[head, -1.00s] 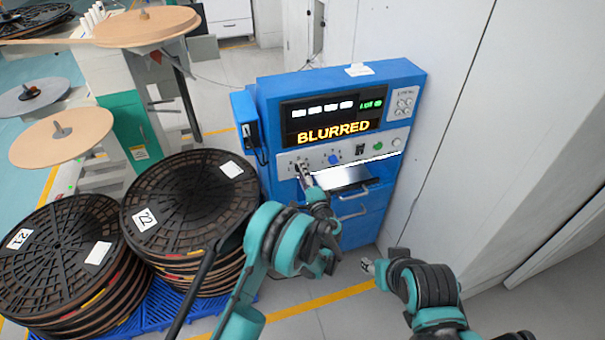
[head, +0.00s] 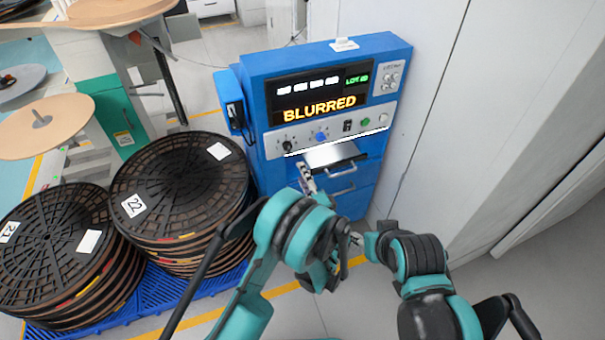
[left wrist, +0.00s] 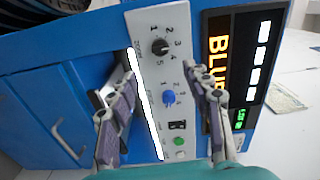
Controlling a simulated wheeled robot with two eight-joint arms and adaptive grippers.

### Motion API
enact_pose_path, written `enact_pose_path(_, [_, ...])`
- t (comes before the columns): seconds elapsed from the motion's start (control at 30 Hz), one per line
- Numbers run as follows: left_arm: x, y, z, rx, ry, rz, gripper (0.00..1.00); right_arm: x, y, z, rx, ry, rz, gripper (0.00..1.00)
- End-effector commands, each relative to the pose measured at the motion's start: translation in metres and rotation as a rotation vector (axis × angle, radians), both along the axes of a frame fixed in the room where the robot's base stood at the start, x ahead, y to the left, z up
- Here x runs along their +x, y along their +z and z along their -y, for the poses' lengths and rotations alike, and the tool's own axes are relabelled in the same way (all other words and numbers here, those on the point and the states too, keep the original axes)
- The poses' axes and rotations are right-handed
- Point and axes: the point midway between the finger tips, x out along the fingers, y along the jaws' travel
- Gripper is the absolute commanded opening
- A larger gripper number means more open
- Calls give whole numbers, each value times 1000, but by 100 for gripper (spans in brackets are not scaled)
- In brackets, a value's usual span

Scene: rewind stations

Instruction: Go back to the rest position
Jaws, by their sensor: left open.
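My left gripper (head: 306,178) is in front of the blue machine (head: 255,92), just below and left of its control panel in the head view. It is open and empty. In the left wrist view the two fingers of the left gripper (left wrist: 165,95) stand apart, with the panel's black knob (left wrist: 160,47) and blue knob (left wrist: 168,97) showing between them. The machine's display (head: 322,103) reads "BLURRED". My right gripper (head: 357,239) is low, at the right of the left arm; its fingers are too small and partly hidden to judge.
Stacks of black reels (head: 180,180) stand on a blue pallet (head: 150,295) at the left. A white wall (head: 430,130) rises close at the right. A drawer or tray (head: 330,155) juts from the machine below the panel. Grey floor shows in front.

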Motion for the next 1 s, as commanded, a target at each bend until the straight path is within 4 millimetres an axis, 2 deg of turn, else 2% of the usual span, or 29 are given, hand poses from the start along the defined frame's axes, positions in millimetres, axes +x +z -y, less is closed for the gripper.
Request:
enact_pose_path(0.27, [1, 1, -2, -4, 3, -3, 49, 0, 0, 0, 0, 0, 0, 43])
enact_pose_path(0.37, [4, 10, -13, -33, 20, -27, 49, 0, 0, 0, 0, 0, 0, 43])
enact_pose_path(0.47, [9, 25, -37, -101, 58, -80, 49, 0, 0, 0, 0, 0, 0, 43])
enact_pose_path(0.53, [9, 39, -61, -168, 93, -128, 49, 0, 0, 0, 0, 0, 0, 43])
enact_pose_path(0.67, [-1, 62, -105, -313, 159, -219, 49, 0, 0, 0, 0, 0, 0, 43])
enact_pose_path(0.87, [-42, 90, -165, -545, 255, -335, 49, 0, 0, 0, 0, 0, 0, 43])
enact_pose_path(1.0, [-84, 103, -197, -717, 315, -400, 49, 0, 0, 0, 0, 0, 0, 43])
